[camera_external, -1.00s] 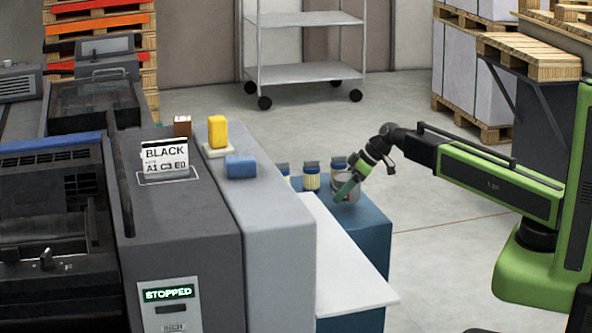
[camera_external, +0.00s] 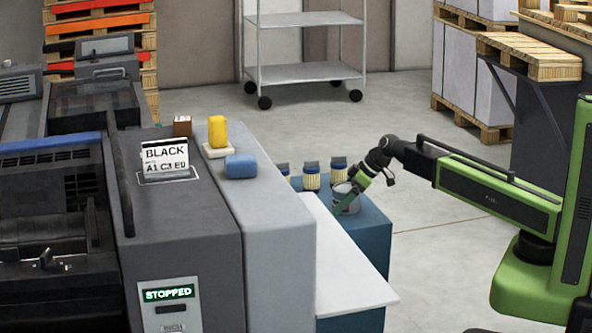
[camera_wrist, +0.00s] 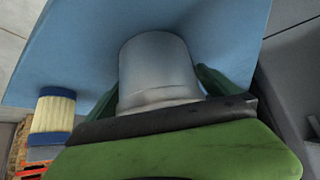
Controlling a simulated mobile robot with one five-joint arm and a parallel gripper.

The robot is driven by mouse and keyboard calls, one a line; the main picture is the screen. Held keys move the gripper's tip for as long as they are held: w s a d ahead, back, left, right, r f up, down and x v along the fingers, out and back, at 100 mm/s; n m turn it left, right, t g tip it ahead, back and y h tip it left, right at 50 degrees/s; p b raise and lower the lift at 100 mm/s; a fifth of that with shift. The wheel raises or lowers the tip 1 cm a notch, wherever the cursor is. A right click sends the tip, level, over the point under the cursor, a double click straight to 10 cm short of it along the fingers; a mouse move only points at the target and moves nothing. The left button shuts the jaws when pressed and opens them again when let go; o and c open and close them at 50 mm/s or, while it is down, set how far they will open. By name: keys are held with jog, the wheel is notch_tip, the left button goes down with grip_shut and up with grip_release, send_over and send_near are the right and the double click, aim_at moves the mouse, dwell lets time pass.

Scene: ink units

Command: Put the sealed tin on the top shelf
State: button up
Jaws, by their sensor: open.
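In the wrist view the grey tin (camera_wrist: 157,68) stands between my two dark green fingers, with a slim gap at the right finger. My gripper (camera_external: 350,203) is open around it, reaching down from the right. Whether the grey tin is sealed cannot be told. A grey trolley has an upper shelf (camera_external: 308,19).
The trolley's lower shelf (camera_external: 305,73) is bare. The grey machine (camera_external: 180,225) holds a yellow block (camera_external: 218,132) and a blue block (camera_external: 241,166). Pallets (camera_external: 530,62) stand at right. The floor between is clear.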

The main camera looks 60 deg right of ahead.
jog(key=shift+r, duration=0.35)
jog(key=p+v, duration=0.9)
jog(key=v, duration=0.2)
jog(key=shift+s, duration=0.4)
jog(key=shift+d+r, duration=0.1)
